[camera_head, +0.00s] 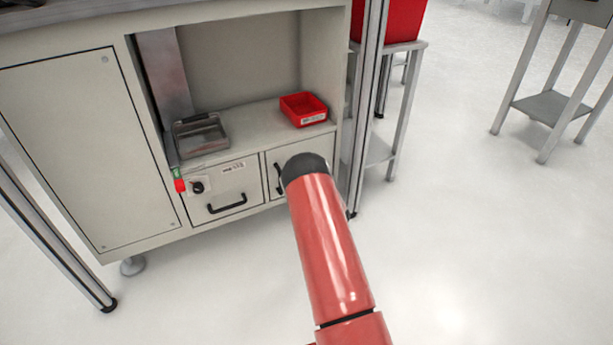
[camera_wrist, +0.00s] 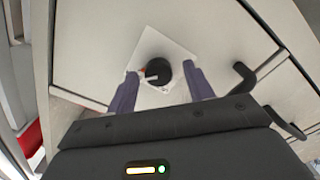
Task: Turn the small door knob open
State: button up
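A small round black knob (camera_wrist: 157,72) sits on a light square plate (camera_wrist: 177,53) on a pale panel in the wrist view. A light pointer mark runs across it toward the left. My gripper (camera_wrist: 160,88) is open, with one dark finger on each side of the knob and gaps between. I cannot tell whether the fingertips reach past the knob's face. In the head view a black knob (camera_head: 197,187) shows on the left drawer front (camera_head: 232,183) of the cabinet, and my gripper cannot be made out there.
A black drawer handle (camera_head: 227,203) lies right of the knob; a handle (camera_wrist: 241,78) also shows close to my right finger in the wrist view. A red and green part (camera_head: 179,181) is beside the knob. A red bin (camera_head: 304,109) and grey tray (camera_head: 201,135) stand on the shelf.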

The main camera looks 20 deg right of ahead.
jog(key=s, duration=0.7)
jog(key=shift+s+d+p, duration=0.15)
jog(key=shift+s+p, duration=0.25)
jog(key=shift+p, duration=0.05)
notch_tip(320, 180, up, 18)
jog(key=w+a+m+g+h+p, duration=0.1)
jog(key=w+m+g+h+p, duration=0.15)
jog(key=m, duration=0.25)
jog(key=s+a+r+m+g+h+p, duration=0.1)
jog(key=s+a+r+g+p, duration=0.2)
jog(key=r, duration=0.4)
jog(key=s+a+r+m+p, duration=0.1)
jog(key=s+a+r+m, duration=0.15)
jog(key=s+r, duration=0.3)
jog(key=s+a+r+g+y+p, duration=0.1)
jog(key=s+a, duration=0.4)
jog(key=s, duration=0.5)
jog(key=s+a+r+g+y+p, duration=0.1)
jog(key=s+a+r, duration=0.4)
jog(key=s, duration=0.6)
jog(key=s+a+r+g+y+p, duration=0.1)
jog(key=s+a+r+g, duration=0.3)
jog(key=s, duration=0.7)
jog(key=shift+a+r+m+g+p, duration=0.4)
jog(key=shift+a+g+p, duration=0.1)
jog(key=shift+p, duration=0.3)
